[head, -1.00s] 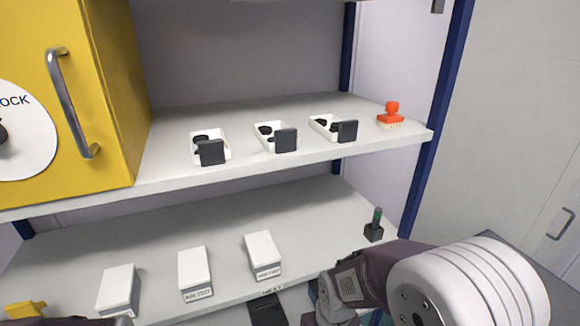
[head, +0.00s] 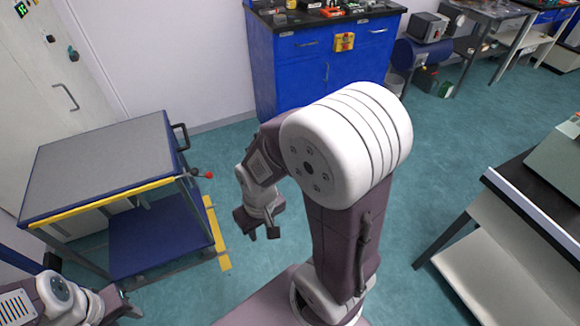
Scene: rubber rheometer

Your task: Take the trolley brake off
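The trolley (head: 95,165) stands at the left of the head view, with a grey top, a blue lower shelf (head: 155,235) and a yellow front edge. A black push handle (head: 182,137) is on its right end. Just below that handle, a short lever with a red knob (head: 209,174) sticks out to the right. My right gripper (head: 258,230) hangs to the right of and nearer than the lever, apart from it, with its dark fingers spread and nothing between them. My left gripper (head: 126,305) is at the bottom left, in front of the trolley; its finger gap is unclear.
A yellow floor marking (head: 216,235) runs beside the trolley's right end. A blue cabinet (head: 305,65) with a black top stands behind. A bench (head: 520,240) is at the right. Green floor is clear between the trolley, cabinet and bench.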

